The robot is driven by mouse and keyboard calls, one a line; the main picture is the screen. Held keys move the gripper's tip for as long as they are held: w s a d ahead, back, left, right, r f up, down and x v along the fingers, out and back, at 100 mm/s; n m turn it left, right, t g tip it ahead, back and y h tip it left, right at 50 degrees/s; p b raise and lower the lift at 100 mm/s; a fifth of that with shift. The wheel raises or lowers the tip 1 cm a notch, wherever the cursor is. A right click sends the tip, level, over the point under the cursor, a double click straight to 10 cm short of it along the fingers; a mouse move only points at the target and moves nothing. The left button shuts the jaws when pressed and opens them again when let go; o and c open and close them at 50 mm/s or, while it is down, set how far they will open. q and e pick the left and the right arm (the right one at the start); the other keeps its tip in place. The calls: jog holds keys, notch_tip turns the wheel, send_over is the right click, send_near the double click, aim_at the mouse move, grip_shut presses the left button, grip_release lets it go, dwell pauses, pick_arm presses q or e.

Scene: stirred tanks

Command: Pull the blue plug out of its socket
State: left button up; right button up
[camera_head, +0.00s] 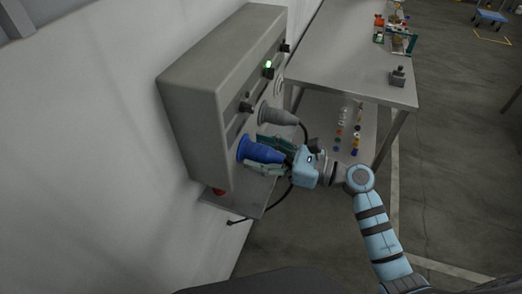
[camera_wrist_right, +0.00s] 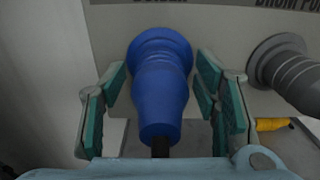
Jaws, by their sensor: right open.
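The blue plug (camera_head: 258,151) sits in its socket on the face of the grey control box (camera_head: 207,92). My right gripper (camera_head: 270,155) is open, with its fingers on either side of the blue plug. In the right wrist view the blue plug (camera_wrist_right: 158,84) stands between the green-padded fingers of the right gripper (camera_wrist_right: 160,98), with a visible gap on each side. A black cable leaves the plug's back end. The socket itself is mostly hidden behind the plug's wide collar. My left gripper is not in view.
A grey plug (camera_head: 278,116) sits just beside the blue one; it also shows in the right wrist view (camera_wrist_right: 288,73). A shelf (camera_head: 240,199) juts out below the box. A metal table (camera_head: 345,62) with small items stands to the right.

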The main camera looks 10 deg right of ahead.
grip_shut()
jog(key=shift+s+d, duration=0.1)
jog(key=shift+d, duration=0.1)
jog(key=shift+v, duration=2.8)
